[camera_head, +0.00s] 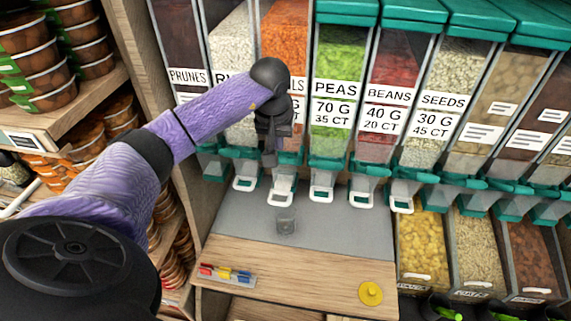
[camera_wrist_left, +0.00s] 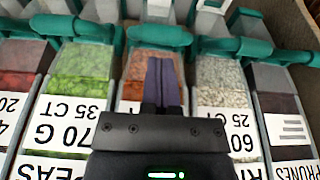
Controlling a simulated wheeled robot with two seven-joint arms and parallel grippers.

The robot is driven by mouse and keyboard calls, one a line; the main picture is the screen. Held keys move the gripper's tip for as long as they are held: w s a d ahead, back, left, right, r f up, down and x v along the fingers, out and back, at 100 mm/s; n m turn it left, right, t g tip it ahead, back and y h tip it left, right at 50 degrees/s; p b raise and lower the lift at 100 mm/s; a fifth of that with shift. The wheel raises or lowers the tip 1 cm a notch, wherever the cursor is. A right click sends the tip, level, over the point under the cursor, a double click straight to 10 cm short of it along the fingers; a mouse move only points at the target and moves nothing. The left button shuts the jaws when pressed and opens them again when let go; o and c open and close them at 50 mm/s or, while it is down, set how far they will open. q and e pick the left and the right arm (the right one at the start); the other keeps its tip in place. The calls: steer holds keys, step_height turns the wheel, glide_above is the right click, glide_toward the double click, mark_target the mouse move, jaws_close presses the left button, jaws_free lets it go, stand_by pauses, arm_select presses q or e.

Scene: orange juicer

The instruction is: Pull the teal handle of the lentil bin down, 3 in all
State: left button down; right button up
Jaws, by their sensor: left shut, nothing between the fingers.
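The lentil bin (camera_head: 284,40) holds orange-red lentils, and its label is mostly hidden behind my left arm. My left gripper (camera_head: 269,158) is shut and empty, pointing down in front of this bin's lower part. The bin's teal handle (camera_head: 290,158) is just beside the fingertips and partly hidden. In the left wrist view, which is upside down, the closed fingers (camera_wrist_left: 163,75) lie over the lentil bin's front, and the teal handle (camera_wrist_left: 158,37) is just beyond their tips. I cannot tell whether they touch. A small clear cup (camera_head: 286,221) stands below the lentil spout. My right gripper is not in view.
Peas (camera_head: 341,60), beans (camera_head: 393,75) and seeds bins (camera_head: 447,85) stand to the right, with a prunes bin (camera_head: 180,35) left. A rack of coloured pieces (camera_head: 227,274) and a yellow disc (camera_head: 370,293) lie on the wooden counter (camera_head: 300,275). Shelves of jars (camera_head: 45,60) stand left.

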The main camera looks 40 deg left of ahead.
arm_select(q)
steer(key=shift+f, duration=0.15)
steer(key=shift+s+b+x, duration=0.2)
steer(key=shift+b+x, duration=0.75)
steer(key=shift+x, duration=0.1)
steer(key=shift+s+d+f, duration=0.1)
steer(key=shift+d, duration=0.1)
steer(key=f+b, duration=0.2)
steer(key=f, duration=0.1)
steer(key=f+b, duration=0.1)
steer(key=f, duration=0.1)
steer(key=shift+s+d, duration=0.2)
steer(key=shift+s, duration=0.2)
steer(key=shift+r, duration=0.1)
